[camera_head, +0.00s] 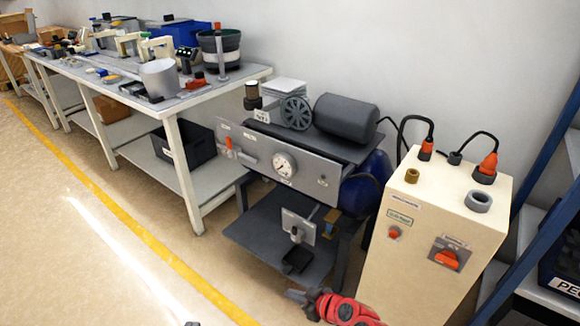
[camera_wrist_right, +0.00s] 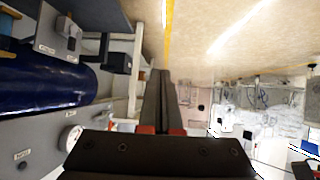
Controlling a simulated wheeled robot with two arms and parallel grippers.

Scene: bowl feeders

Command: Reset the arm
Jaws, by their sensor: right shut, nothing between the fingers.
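My right gripper (camera_head: 298,296) shows at the bottom of the head view, with my red and dark wrist behind it. It is low in front of the compressor stand and to the left of the cream control cabinet (camera_head: 402,270). In the right wrist view its two dark fingers (camera_wrist_right: 160,90) lie together, with nothing between them.
The grey compressor stand (camera_head: 270,215) carries a gauge (camera_head: 284,165) and a dark motor (camera_head: 346,116). A blue tank (camera_wrist_right: 45,82) fills the wrist view's left. A cluttered workbench (camera_head: 192,97) runs along the wall. Floor left of the yellow line (camera_head: 150,242) is clear.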

